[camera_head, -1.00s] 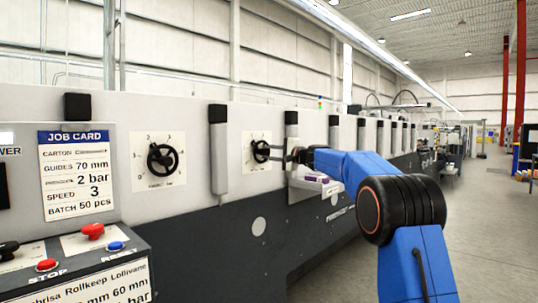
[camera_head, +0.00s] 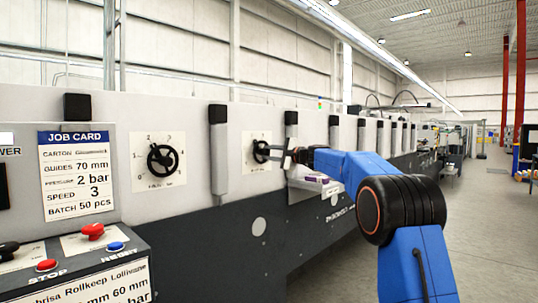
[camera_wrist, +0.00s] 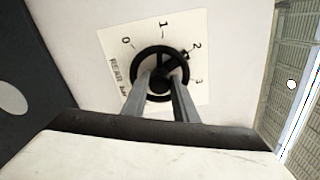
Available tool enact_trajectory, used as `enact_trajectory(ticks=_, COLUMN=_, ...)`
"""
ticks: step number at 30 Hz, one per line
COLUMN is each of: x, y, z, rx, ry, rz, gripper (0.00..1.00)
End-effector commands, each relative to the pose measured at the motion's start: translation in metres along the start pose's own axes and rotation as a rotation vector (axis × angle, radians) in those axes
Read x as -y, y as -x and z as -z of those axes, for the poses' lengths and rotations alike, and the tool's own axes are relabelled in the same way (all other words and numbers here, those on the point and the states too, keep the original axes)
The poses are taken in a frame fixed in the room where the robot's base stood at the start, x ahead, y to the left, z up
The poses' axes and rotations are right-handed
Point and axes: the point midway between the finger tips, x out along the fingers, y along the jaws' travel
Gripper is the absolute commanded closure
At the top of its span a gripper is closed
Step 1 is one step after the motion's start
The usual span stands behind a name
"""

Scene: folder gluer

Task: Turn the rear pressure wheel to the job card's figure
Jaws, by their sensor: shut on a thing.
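The rear pressure wheel (camera_wrist: 161,72) is a black spoked handwheel on a white dial plate (camera_wrist: 114,46) marked 0, 1, 2, 3 and "REAR". My gripper (camera_wrist: 161,84) is shut on the wheel, with its two grey fingers over the lower part of the rim. A dark spoke with a small pale mark at its rim end points close to the 2. The wheel (camera_head: 260,151) also shows in the head view, partly covered by my gripper (camera_head: 270,154). The job card (camera_head: 77,174) reads 2 bar on its pressure line.
A similar front wheel (camera_head: 162,160) is on the panel to the left. Below the job card, a control box (camera_head: 75,260) has red and blue buttons. A purple and white carton (camera_head: 316,178) lies on the machine beneath my gripper.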

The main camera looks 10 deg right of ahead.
Motion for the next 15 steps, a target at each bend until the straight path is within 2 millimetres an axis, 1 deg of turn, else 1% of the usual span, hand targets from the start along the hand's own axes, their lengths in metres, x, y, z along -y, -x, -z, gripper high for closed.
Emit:
enact_trajectory(ticks=1, x=-0.0014, y=0.0004, z=0.0021, rx=-0.003, ry=-0.001, rz=-0.002, gripper=0.69)
enact_trajectory(ticks=3, x=-0.0013, y=0.0003, z=0.0019, rx=-0.002, ry=-0.001, rz=-0.002, gripper=0.55)
enact_trajectory(ticks=11, x=-0.0006, y=0.0003, z=0.0009, rx=-0.001, ry=0.000, rz=-0.001, gripper=0.55)
enact_trajectory(ticks=15, x=0.0003, y=0.0062, z=0.0005, rx=-0.001, ry=0.001, rz=0.000, gripper=0.55)
